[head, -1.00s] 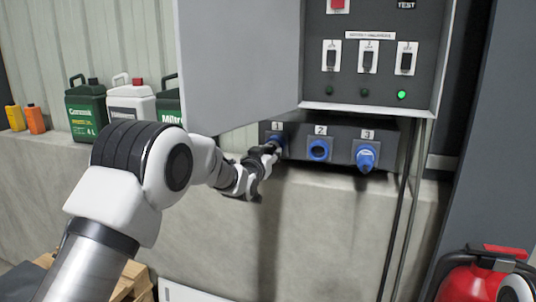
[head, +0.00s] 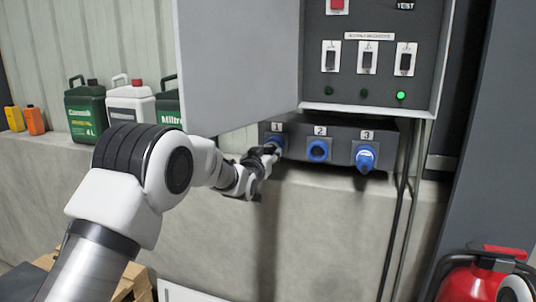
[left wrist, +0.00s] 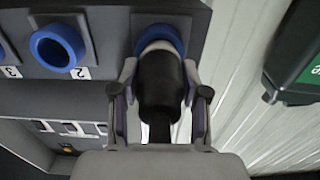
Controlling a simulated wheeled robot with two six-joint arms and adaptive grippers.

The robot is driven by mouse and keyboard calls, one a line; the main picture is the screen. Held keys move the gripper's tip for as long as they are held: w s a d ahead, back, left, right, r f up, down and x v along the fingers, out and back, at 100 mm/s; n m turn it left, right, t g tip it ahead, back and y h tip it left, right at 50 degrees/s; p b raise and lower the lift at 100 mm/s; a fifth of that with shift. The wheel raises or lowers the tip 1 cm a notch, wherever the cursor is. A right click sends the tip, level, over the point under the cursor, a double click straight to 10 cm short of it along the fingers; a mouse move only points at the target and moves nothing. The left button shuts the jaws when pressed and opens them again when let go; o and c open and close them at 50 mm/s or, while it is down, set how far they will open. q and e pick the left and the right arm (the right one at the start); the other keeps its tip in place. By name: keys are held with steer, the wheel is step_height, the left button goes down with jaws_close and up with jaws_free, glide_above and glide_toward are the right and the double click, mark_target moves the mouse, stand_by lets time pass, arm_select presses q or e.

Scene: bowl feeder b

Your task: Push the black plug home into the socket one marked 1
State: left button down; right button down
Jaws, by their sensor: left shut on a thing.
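The black plug (left wrist: 158,80) is between the fingers of my left gripper (left wrist: 158,105), which is shut on it. Its front end meets the blue ring of socket one (left wrist: 160,40) in the left wrist view; how deep it sits cannot be told. In the head view my left gripper (head: 268,156) is at the socket marked 1 (head: 277,141), and it mostly hides the plug. Socket two (head: 318,151) is an open blue ring beside it. Socket three (head: 366,158) has a blue piece sticking out. My right gripper is not in view.
The grey cabinet door (head: 240,65) hangs open just above my left arm. The switch panel (head: 368,75) has one green light lit. Jugs (head: 130,102) stand on the ledge at left. A red extinguisher (head: 475,284) is at lower right. Cables hang right of the sockets.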

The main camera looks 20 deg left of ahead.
arm_select(q)
steer(key=shift+w, duration=0.7)
stand_by(1.8)
steer(key=shift+r, duration=0.15)
stand_by(0.6)
steer(key=c, duration=0.7)
jaws_free()
steer(key=shift+o, duration=1)
steer(key=shift+w, duration=0.15)
steer(key=shift+w+f, duration=0.1)
steer(key=shift+f, duration=0.1)
